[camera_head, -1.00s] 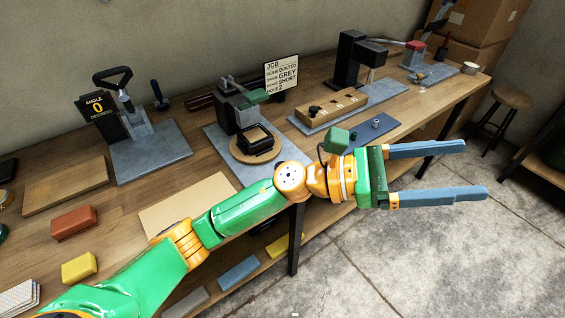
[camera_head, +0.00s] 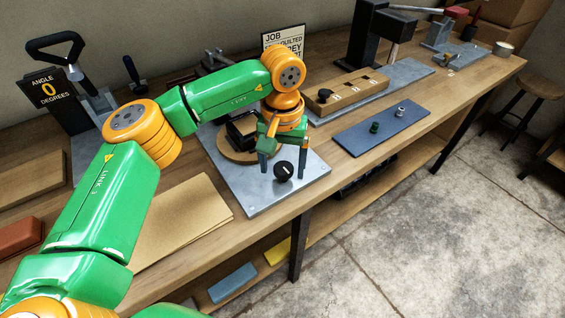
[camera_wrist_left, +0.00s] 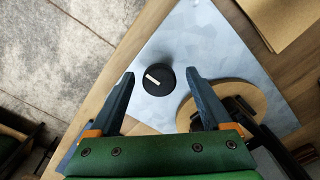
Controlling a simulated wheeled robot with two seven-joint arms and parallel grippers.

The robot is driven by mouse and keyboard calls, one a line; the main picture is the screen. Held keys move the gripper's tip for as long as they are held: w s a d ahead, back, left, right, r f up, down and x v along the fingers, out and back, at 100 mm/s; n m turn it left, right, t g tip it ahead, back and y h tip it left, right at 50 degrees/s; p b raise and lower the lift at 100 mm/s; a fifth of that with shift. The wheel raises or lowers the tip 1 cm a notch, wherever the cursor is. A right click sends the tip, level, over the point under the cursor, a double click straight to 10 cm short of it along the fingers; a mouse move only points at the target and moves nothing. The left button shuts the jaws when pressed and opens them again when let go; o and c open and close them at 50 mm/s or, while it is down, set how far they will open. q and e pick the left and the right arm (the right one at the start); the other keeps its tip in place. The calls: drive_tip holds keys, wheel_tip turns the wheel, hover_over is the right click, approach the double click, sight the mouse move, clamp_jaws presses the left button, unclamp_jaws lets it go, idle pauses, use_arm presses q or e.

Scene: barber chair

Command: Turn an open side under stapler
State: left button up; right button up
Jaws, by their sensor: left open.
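My left gripper (camera_head: 283,166) points down over the front of the grey base plate (camera_head: 262,205), its fingers apart. A black round knob (camera_head: 284,171) with a white mark is on the plate. In the left wrist view the knob (camera_wrist_left: 158,80) lies between the open fingertips, with gaps on both sides; contact is not visible. A round wooden turntable (camera_head: 232,151) with a black open item (camera_head: 243,127) is behind the gripper. My arm hides most of the stapler (camera_head: 213,58); only its grey top shows. My right gripper is out of view.
Right of the plate lie a blue mat (camera_head: 385,127) with small parts and a wooden block (camera_head: 345,90) with holes. A tan board (camera_head: 182,220) lies at left front. The bench's front edge is near the plate.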

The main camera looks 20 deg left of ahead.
use_arm(q)
drive_tip(key=shift+w+f, duration=0.4)
drive_tip(key=shift+w, duration=0.1)
drive_tip(key=shift+s+r, duration=0.15)
drive_tip(key=shift+s, duration=0.05)
drive_tip(key=c, duration=0.5)
clamp_jaws()
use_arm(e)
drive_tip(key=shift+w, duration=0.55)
